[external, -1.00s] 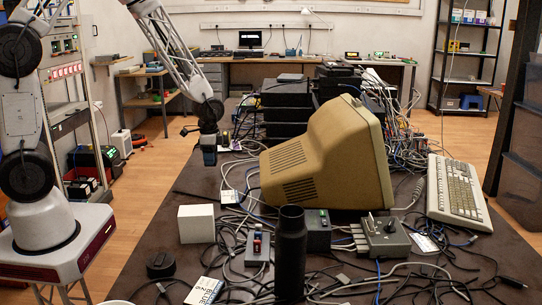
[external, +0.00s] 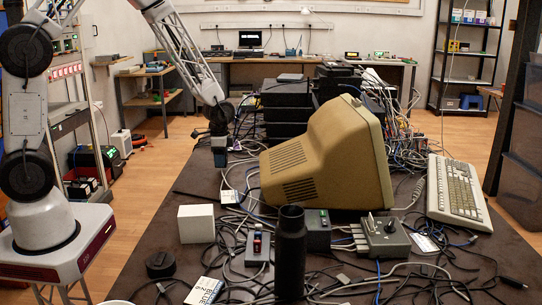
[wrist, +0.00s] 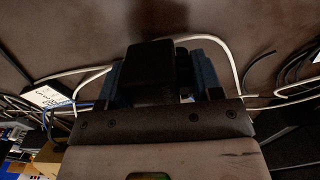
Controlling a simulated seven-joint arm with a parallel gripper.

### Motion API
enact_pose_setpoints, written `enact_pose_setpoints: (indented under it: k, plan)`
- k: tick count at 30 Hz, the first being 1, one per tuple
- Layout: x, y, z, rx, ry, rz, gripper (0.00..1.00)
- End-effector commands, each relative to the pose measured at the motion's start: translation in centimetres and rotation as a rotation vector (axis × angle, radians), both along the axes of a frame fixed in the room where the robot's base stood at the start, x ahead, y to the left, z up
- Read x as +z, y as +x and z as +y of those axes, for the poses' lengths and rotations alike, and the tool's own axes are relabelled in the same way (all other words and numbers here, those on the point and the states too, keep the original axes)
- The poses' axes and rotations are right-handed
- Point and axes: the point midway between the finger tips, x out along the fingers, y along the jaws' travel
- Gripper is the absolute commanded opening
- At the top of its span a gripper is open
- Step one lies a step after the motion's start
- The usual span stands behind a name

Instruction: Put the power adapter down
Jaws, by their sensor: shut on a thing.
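The power adapter looks like a black block in the wrist view (wrist: 150,68). It sits between the blue-grey fingers of my gripper (wrist: 165,75), which is shut on it. In the external view my gripper (external: 219,150) points down over the left part of the dark table (external: 205,180), beside the cables left of the beige monitor. The adapter is too small and dark there to tell from the fingers. I cannot tell whether it touches the tabletop.
A beige monitor (external: 325,160) stands right of my gripper, with black trays (external: 290,115) behind it. A white box (external: 196,223) and a black bottle (external: 290,250) stand nearer the camera. Loose cables cover much of the table. Bare tabletop shows left of my gripper.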

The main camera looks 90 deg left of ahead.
Motion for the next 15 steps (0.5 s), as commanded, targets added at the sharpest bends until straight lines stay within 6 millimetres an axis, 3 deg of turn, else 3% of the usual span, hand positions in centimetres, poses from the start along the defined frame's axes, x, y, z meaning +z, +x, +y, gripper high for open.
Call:
enact_pose_setpoints:
  k: [6, 15]
  plan:
    - [-2.0, 0.0, 0.0, 0.000, -0.001, 0.001, 0.32]
    - [-2.3, 0.0, 0.0, 0.000, 0.000, 0.000, 0.32]
